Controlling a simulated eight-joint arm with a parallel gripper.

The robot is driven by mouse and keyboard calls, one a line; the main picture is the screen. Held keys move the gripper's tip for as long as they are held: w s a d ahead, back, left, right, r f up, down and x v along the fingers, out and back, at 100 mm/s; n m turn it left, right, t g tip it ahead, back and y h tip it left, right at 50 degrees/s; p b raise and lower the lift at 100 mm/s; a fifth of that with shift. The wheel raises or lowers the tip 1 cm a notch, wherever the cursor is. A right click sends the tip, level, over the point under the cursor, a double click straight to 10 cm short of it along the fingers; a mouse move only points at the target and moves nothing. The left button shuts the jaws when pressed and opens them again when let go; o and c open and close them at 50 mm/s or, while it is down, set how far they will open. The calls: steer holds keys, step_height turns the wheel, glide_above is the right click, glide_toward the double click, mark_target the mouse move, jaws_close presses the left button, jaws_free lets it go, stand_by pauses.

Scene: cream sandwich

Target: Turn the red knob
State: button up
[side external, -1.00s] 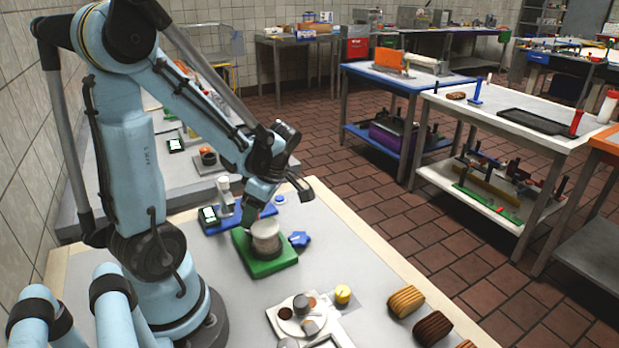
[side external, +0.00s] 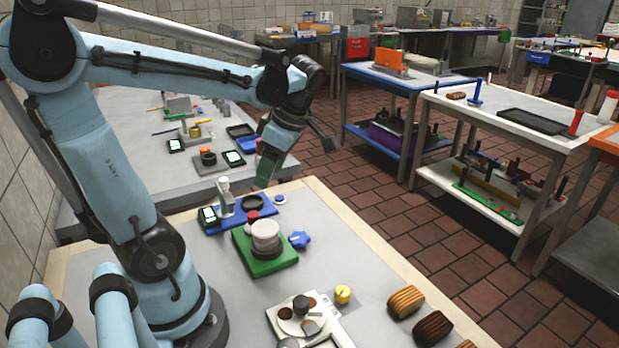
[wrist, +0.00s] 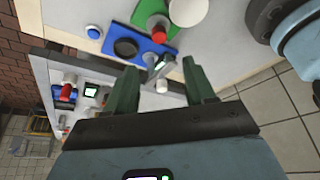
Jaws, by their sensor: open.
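A red knob (side external: 253,216) shows beside a white-topped round cylinder (side external: 265,233) on a green base (side external: 266,262). The red knob (wrist: 158,35) and green base (wrist: 150,12) are also near the top of the wrist view. My gripper (side external: 268,168) is raised behind the green base, near the table's back edge, and apart from the knob. In the wrist view, my gripper (wrist: 162,84) has its two green fingers spread, with nothing held between them.
A blue base (side external: 240,218) with a small display and a black ring stands behind the green base.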

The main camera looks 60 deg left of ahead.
mark_target(253, 214)
steer(key=shift+s+d+m, duration=0.1)
steer(key=shift+s+m, duration=0.15)
steer(key=shift+m, duration=0.35)
steer(key=shift+s+a+f+m+t+y, duration=0.2)
steer(key=shift+s+a+f+m, duration=0.35)
steer(key=shift+f, duration=1.35)
steer(key=shift+s+a+f+m+t+y, duration=0.2)
steer(key=shift+s+a+f+m, duration=0.3)
steer(key=shift+f, duration=1.4)
steer(key=shift+s+a+f+m+t+y, duration=0.1)
steer(key=shift+s+a+f+m+t, duration=0.45)
steer(key=shift+f, duration=1.35)
steer(key=shift+w+a+g, duration=0.15)
steer(key=shift+w+g, duration=0.05)
steer(key=shift+g, duration=0.05)
steer(key=shift+c, duration=0.4)
jaws_close()
